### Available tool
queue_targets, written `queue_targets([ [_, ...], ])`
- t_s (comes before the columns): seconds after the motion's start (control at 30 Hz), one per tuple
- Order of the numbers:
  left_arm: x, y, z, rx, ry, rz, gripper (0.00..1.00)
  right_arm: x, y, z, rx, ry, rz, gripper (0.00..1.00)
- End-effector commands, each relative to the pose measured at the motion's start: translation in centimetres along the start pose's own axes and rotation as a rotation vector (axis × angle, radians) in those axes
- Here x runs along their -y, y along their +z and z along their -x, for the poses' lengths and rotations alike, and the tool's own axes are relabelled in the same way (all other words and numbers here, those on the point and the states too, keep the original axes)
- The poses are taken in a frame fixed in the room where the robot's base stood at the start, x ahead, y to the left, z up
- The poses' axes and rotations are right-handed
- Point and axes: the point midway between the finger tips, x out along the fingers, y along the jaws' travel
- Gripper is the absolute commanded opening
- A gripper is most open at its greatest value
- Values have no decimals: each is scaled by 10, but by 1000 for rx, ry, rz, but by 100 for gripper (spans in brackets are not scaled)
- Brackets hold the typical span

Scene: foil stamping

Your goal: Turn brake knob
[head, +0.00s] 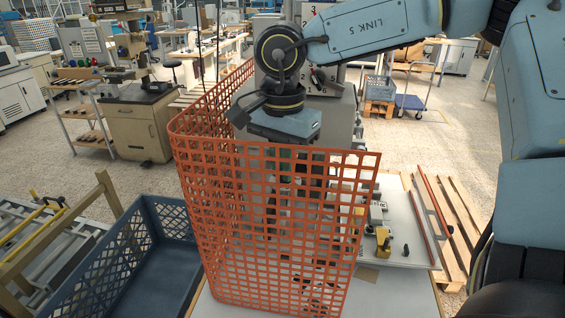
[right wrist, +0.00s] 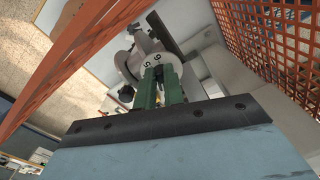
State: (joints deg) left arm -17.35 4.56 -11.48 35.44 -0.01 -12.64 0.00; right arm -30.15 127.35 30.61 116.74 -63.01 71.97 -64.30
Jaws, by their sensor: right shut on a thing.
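My right gripper (head: 285,170) hangs down behind an orange mesh guard (head: 270,225), over the machine on the table. In the right wrist view its two green fingers (right wrist: 160,84) are shut close together at a pale grey round machine part (right wrist: 131,64). They are shut on what appears to be the brake knob, which is mostly hidden between the fingers; its turn angle cannot be read. The mesh covers much of the contact area in the head view. My left gripper is not in view.
The mesh guard wraps around the front and left of the work area, close to my right arm. A blue-grey crate (head: 128,250) stands at the left. A wooden pallet (head: 462,225) lies at the right. A small yellow block (head: 383,240) stands on the table.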

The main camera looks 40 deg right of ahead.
Motion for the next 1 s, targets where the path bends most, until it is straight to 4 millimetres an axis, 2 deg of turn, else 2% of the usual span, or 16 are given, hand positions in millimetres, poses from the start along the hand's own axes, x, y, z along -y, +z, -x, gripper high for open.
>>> queue_targets([
  [0.17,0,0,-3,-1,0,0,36,0,0,0,-1,-1,-12,0],
  [0.37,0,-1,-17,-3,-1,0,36,1,0,-2,-2,-3,-84,0],
  [0.7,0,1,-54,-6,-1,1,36,4,-1,-3,-2,-4,-347,0],
  [1.0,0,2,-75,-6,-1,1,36,6,-2,-2,-2,-4,-584,0],
])
